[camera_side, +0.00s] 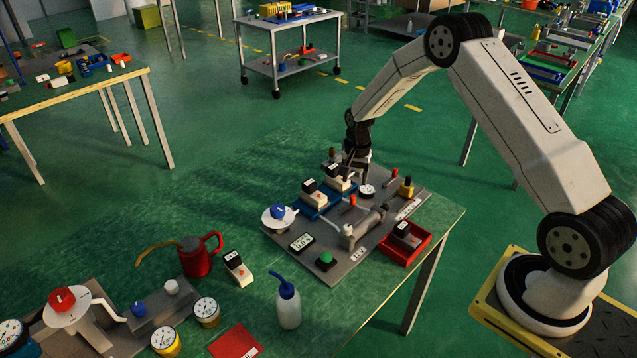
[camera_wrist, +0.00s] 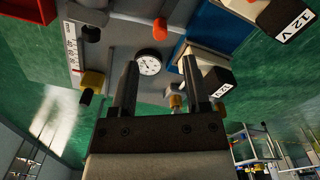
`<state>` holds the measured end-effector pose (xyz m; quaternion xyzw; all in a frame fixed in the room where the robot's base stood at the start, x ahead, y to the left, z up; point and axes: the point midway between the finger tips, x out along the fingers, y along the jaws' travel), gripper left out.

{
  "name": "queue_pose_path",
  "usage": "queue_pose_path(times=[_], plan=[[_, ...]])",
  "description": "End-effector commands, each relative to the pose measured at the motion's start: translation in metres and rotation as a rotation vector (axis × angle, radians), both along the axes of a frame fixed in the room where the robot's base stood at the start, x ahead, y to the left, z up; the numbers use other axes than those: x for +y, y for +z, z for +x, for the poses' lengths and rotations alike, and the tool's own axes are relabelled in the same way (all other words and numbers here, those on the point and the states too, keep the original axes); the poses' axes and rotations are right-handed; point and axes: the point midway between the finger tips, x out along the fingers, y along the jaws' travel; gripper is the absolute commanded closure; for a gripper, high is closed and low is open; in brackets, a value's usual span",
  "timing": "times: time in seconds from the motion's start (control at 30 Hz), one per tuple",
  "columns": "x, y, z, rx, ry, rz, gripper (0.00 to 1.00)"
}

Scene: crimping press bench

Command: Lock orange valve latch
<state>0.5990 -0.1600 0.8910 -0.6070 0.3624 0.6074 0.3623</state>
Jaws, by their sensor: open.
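My gripper (camera_side: 355,160) points down over the far part of the grey press board (camera_side: 345,268). In the wrist view its two fingers (camera_wrist: 160,63) are apart, with nothing held between them. A small orange-topped fitting on a metal stem (camera_wrist: 175,101) shows beside the right finger, partly cut off by the gripper body. A red-orange knob (camera_wrist: 160,28) stands beyond the fingertips; it also shows in the side view (camera_side: 352,200). I cannot tell for sure which is the orange valve latch, or its position.
A white dial gauge (camera_wrist: 147,63) shows between the fingers. White modules marked 12V (camera_side: 315,197) sit in a blue tray. A red tray (camera_side: 420,252) is at the board's right.

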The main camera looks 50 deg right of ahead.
Motion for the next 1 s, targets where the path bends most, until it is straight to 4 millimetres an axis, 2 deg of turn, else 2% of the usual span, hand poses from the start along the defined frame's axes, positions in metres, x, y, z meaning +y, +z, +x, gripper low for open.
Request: queue_pose_path(times=[0.23,0.7,1.0], plan=[[0.000,-0.016,0.000,0.000,0.002,0.001,0.40],[0.000,-0.066,0.000,0.000,0.002,0.000,0.40],[0.000,-0.076,0.000,-0.001,0.002,0.000,0.40]])
